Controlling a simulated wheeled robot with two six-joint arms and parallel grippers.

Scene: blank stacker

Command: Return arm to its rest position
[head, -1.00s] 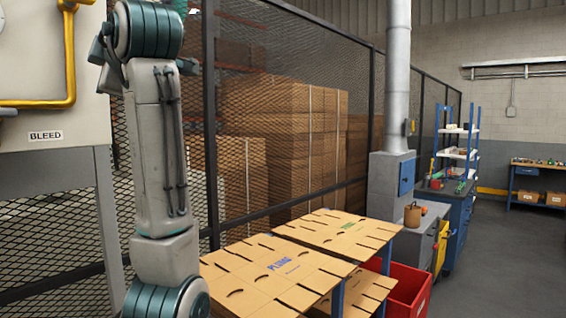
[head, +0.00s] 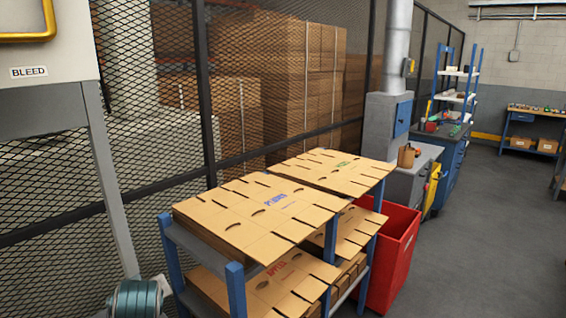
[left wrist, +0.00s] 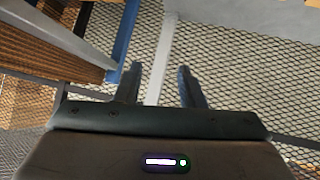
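My left gripper (left wrist: 160,85) shows in the left wrist view with its two fingers apart and nothing between them. Mesh fencing and a pale post lie beyond the fingertips. In the head view only a teal and grey joint of one of my arms (head: 135,299) shows at the bottom left edge; no gripper is in that view. My right gripper is in neither view.
A blue-legged rack (head: 236,290) holds flat cardboard blanks (head: 262,215) on two levels. A red bin (head: 398,250) stands at its right. A mesh fence (head: 235,130) runs behind. The grey floor (head: 480,240) at the right is clear.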

